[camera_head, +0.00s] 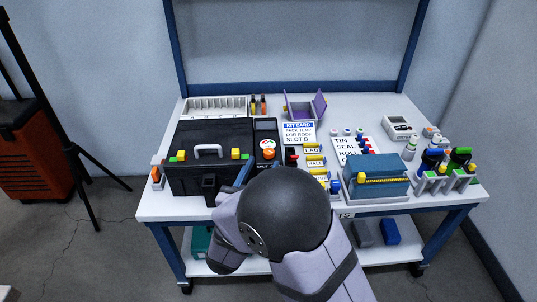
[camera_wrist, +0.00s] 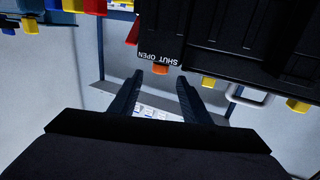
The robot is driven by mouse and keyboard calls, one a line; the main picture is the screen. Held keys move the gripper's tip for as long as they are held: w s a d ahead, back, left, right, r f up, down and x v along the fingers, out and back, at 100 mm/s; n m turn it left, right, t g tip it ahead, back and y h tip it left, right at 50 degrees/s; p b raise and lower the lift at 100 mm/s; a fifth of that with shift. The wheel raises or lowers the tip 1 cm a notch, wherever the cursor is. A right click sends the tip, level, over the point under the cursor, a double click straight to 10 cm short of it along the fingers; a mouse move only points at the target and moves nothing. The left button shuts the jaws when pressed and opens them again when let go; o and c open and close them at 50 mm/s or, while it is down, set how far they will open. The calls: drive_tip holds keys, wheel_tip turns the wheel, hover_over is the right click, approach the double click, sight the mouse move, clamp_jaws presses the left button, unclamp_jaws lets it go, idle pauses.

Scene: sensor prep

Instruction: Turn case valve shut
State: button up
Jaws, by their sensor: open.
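The black case (camera_head: 210,180) stands at the left of the table, with a grey handle and yellow latches. In the wrist view the case (camera_wrist: 250,45) fills the upper right and shows a white SHUT OPEN label. The orange valve (camera_wrist: 159,68) sits at that label; I cannot tell its setting. My gripper (camera_wrist: 158,82) is open and empty. Its fingertips lie to either side of the valve in that view; contact cannot be told. In the head view my gripper (camera_head: 244,173) is beside the case's right front, mostly covered by my arm. The valve cannot be made out there.
A panel with a round gauge and an orange knob (camera_head: 268,154) stands right of the case. Yellow labelled blocks (camera_head: 314,160), a sign (camera_head: 352,150), a blue box (camera_head: 378,180) and coloured tools (camera_head: 445,170) crowd the right side. A tripod (camera_head: 60,120) stands left.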

sight(267, 154)
drive_tip(key=shift+b+x, duration=0.45)
drive_tip(key=shift+x, duration=3.15)
drive_tip(key=c, duration=1)
drive_tip(key=shift+r, duration=0.1)
drive_tip(key=shift+c, duration=0.2)
